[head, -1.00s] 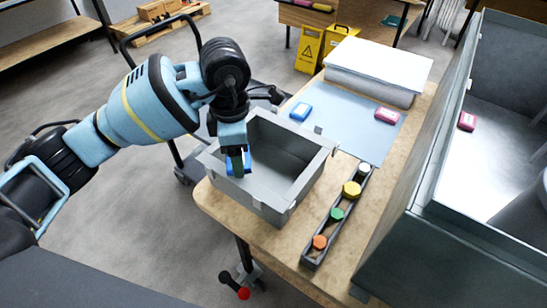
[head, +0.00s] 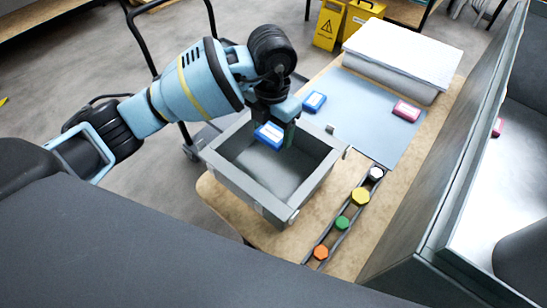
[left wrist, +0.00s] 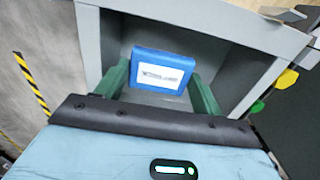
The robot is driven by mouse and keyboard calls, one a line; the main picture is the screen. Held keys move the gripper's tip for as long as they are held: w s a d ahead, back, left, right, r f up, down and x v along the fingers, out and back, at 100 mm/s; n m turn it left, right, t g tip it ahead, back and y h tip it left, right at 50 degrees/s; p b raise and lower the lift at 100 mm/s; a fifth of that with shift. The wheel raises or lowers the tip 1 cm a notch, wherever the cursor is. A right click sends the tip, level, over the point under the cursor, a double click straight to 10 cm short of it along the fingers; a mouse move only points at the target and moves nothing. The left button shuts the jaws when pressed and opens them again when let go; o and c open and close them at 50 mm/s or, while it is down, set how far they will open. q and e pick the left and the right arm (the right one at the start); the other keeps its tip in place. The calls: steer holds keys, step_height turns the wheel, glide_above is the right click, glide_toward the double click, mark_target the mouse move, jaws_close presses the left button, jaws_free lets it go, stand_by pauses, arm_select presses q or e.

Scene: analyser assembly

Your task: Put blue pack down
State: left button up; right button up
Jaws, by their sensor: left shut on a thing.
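The blue pack (head: 270,135) has a white label and is held over the grey bin (head: 235,190). My left gripper (head: 281,130) is shut on it. In the left wrist view the blue pack (left wrist: 160,70) sits between the two green fingers of my left gripper (left wrist: 160,85), with the bin's floor and walls behind it. A second blue pack (head: 314,101) lies on the blue-grey mat (head: 350,105). My right gripper is not in view.
A pink pack (head: 406,110) lies on the mat's right side. A white box (head: 400,55) stands at the back. A narrow rack (head: 330,235) with several coloured caps runs right of the bin. A tall grey-walled enclosure (head: 450,150) bounds the table's right side.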

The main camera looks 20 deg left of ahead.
mark_target(272, 158)
arm_select(q)
steer(key=shift+w+f, duration=0.1)
steer(key=shift+f, duration=3.9)
steer(key=shift+f, duration=0.15)
steer(key=o, duration=1)
steer(key=shift+c, duration=0.2)
step_height(272, 158, up, 12)
steer(key=shift+r, duration=0.15)
